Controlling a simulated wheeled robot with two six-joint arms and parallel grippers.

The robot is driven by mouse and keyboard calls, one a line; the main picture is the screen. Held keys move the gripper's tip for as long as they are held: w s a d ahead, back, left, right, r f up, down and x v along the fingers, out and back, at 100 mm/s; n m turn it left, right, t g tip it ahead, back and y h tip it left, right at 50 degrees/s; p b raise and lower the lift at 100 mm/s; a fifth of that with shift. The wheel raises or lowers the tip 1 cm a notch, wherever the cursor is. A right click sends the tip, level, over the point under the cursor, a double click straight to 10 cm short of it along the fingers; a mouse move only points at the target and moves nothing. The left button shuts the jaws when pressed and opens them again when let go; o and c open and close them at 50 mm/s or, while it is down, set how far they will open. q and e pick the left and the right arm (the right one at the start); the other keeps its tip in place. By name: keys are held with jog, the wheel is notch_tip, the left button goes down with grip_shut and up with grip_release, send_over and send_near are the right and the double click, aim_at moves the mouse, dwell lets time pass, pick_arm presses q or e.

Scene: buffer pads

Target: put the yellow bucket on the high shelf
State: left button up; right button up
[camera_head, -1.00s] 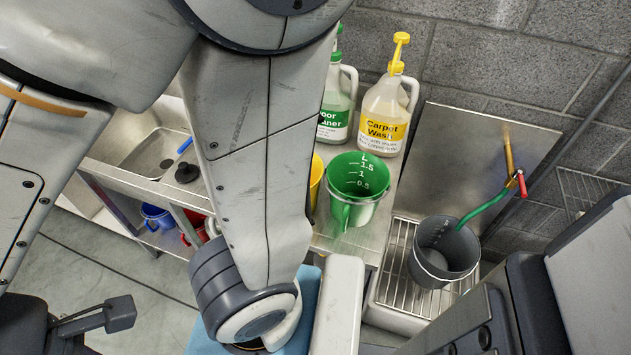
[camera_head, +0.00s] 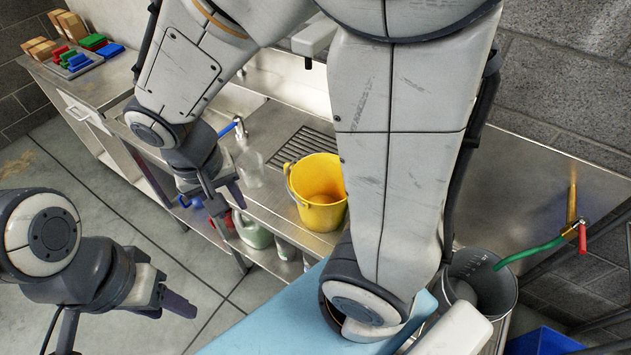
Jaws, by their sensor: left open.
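The yellow bucket (camera_head: 322,216) stands upright on the steel counter (camera_head: 275,208), its handle hanging on its left side. Its right edge is partly hidden by my large grey arm link. My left gripper (camera_head: 172,292) is open and empty over the floor at lower left, well apart from the bucket. My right gripper (camera_head: 228,202) is in front of the counter edge, left of the bucket and not touching it. Its fingers look apart with nothing between them. I cannot make out which surface is the high shelf.
A grey bucket (camera_head: 497,286) stands at right near a green hose (camera_head: 528,252). A clear glass (camera_head: 250,168) is left of the yellow bucket. A green container (camera_head: 252,232) sits below the counter. Colored blocks (camera_head: 78,62) lie at upper left. Floor at left is open.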

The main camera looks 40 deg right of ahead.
jog(key=w+d+f+m+h, duration=0.2)
jog(key=w+d+f+m, duration=0.2)
jog(key=w+d+m, duration=0.3)
jog(key=m+b, duration=0.1)
jog(key=m, duration=0.4)
send_near(288, 175)
jog(key=shift+m+h, duration=0.5)
jog(key=shift+m, duration=0.3)
jog(key=shift+w+a+p+x, duration=0.15)
jog(key=shift+p+x, duration=0.15)
jog(key=shift+x, duration=1.6)
jog(key=shift+w+a+p+x, duration=0.1)
jog(key=shift+a+p+x, duration=0.15)
jog(key=shift+x, duration=1.65)
jog(key=shift+w+a+p+x, duration=0.15)
jog(key=shift+p+x, duration=0.15)
jog(key=shift+x, duration=1.65)
jog(key=shift+f, duration=0.1)
grip_shut()
